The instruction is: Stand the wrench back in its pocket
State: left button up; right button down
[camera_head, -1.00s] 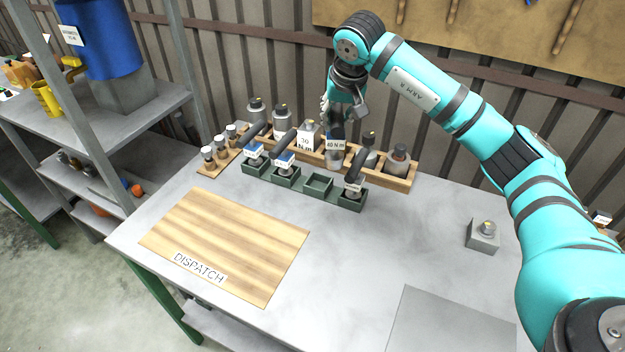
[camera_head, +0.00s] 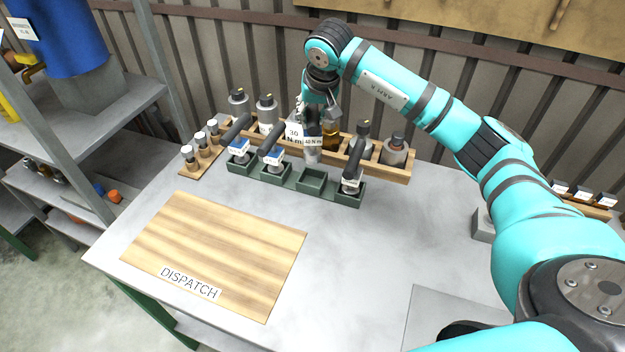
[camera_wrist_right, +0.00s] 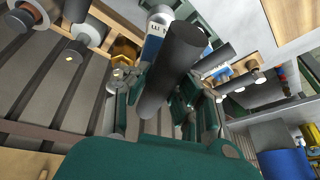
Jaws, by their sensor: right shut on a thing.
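My right gripper (camera_head: 318,108) is shut on the dark handle of a wrench (camera_head: 312,154) with a "40 N m" label. The wrench hangs roughly upright, apparently just above or behind the empty green pocket (camera_head: 312,181); the exact gap cannot be told. The other green pockets hold similar dark-handled wrenches: two on the left (camera_head: 239,152) (camera_head: 273,158) and one on the right (camera_head: 351,178). In the right wrist view the thick dark handle (camera_wrist_right: 172,72) and a blue-white label show between the fingers. My left gripper is out of view.
A wooden dispatch board (camera_head: 215,250) lies at the front left. The table middle is clear. A grey block (camera_head: 482,225) stands at right.

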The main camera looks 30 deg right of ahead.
aim_at(312, 150)
jog(key=f, duration=0.2)
jog(key=f+p, duration=0.1)
jog(key=f, duration=0.2)
jog(key=shift+w+f+p, duration=0.3)
jog(key=shift+f, duration=0.2)
notch_tip(312, 150, down, 4)
jog(key=shift+r+p, duration=0.15)
jog(key=shift+p, duration=0.5)
jog(key=shift+f, duration=0.2)
jog(key=c, duration=1.6)
grip_release()
jog(key=shift+f+b, duration=0.15)
jog(key=shift+b, duration=0.15)
jog(key=o, duration=0.5)
jog(key=shift+s, duration=0.1)
jog(key=shift+c, duration=0.2)
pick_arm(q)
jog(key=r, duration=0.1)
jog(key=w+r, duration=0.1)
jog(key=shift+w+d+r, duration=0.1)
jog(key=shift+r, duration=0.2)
